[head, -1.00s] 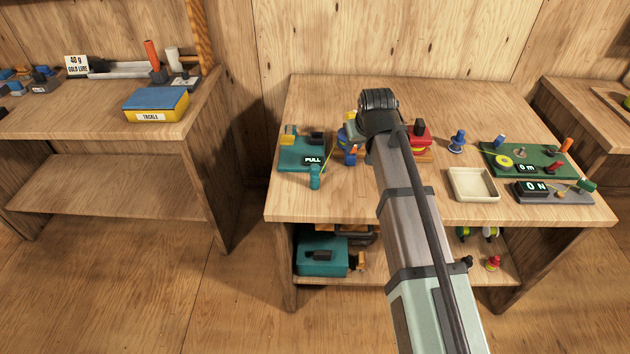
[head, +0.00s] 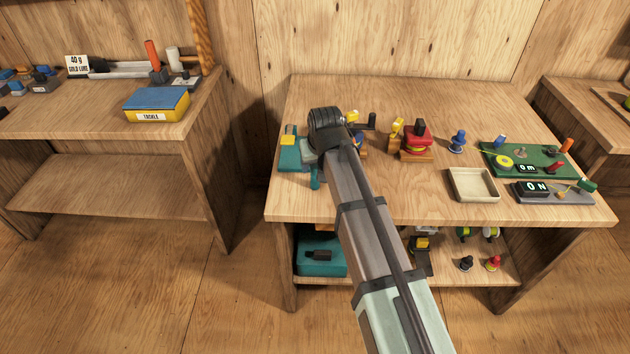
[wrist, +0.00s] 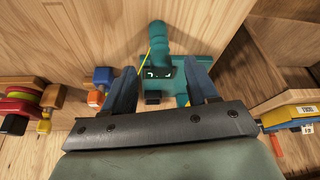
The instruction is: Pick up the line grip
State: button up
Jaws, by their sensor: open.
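The line grip is most likely the teal upright handle (wrist: 158,38) of a teal pull device (wrist: 180,75); a thin yellow line shows beside it in the wrist view. In the head view, part of the handle (head: 315,179) shows at the device's front edge, and the device base (head: 287,157) is partly hidden by my arm. My gripper (wrist: 161,68) is open and empty above the device. Its two dark blue fingers frame a small dark display, with the handle beyond them. The head view hides the fingertips behind my wrist.
A red and yellow reel (head: 417,139), a blue peg (head: 457,141), a cream tray (head: 474,184) and a green board (head: 535,161) stand to the right on the bench. Bare wood (head: 340,205) lies along the front edge. A tackle box (head: 156,104) is on the left bench.

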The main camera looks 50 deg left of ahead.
aim_at(315, 173)
jog(key=shift+x, duration=3.35)
jog(key=shift+c, duration=0.3)
grip_shut()
